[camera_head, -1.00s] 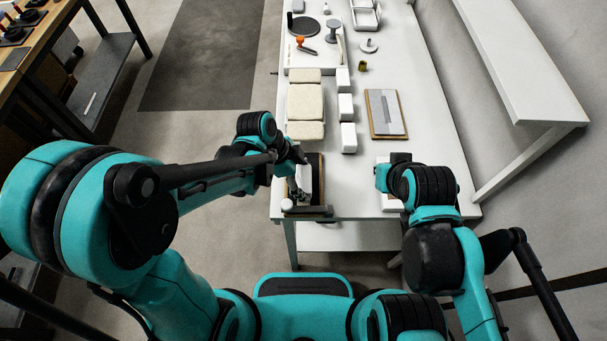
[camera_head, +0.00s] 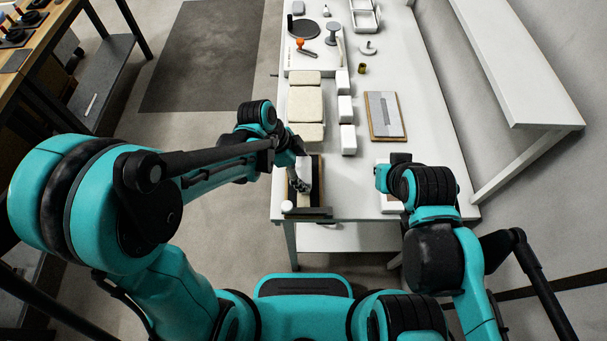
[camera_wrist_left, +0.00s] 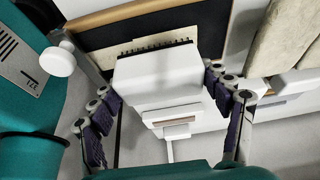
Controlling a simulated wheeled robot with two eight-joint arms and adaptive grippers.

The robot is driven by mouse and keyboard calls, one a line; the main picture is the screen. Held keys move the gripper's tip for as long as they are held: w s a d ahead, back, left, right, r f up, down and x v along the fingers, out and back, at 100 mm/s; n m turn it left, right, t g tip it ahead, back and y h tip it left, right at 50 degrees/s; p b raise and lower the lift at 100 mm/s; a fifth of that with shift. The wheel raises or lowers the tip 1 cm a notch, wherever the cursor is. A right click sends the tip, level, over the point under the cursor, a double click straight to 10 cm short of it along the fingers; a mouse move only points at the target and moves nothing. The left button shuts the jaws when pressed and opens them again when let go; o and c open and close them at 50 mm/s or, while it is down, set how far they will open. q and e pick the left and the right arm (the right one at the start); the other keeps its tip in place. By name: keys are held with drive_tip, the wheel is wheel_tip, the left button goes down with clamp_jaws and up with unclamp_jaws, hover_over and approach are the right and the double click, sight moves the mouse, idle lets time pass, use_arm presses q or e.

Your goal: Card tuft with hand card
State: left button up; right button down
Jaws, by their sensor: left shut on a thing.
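The hand card (camera_wrist_left: 160,70) is a white block with a row of dark teeth along its far edge in the left wrist view. My left gripper (camera_wrist_left: 166,98) has a finger on each side of it and is shut on it. The card also shows white under my left gripper (camera_head: 300,172) in the head view. It is over a dark board with a wooden edge (camera_wrist_left: 105,34) at the table's near left corner. Whether the teeth touch the board is unclear.
Cream pads (camera_head: 306,102) and several white blocks (camera_head: 346,108) lie beyond the board. A wooden-backed grey panel (camera_head: 384,115) lies to the right.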

idle(0.3)
use_arm(q)
drive_tip(key=shift+s+r, duration=0.1)
drive_tip(key=shift+s, duration=1.15)
drive_tip(key=shift+f, duration=0.2)
drive_tip(key=shift+f+b, duration=0.9)
drive_tip(key=shift+b, duration=0.2)
drive_tip(key=shift+r, duration=0.1)
drive_tip(key=shift+r, duration=0.1)
drive_tip(key=shift+w, duration=0.1)
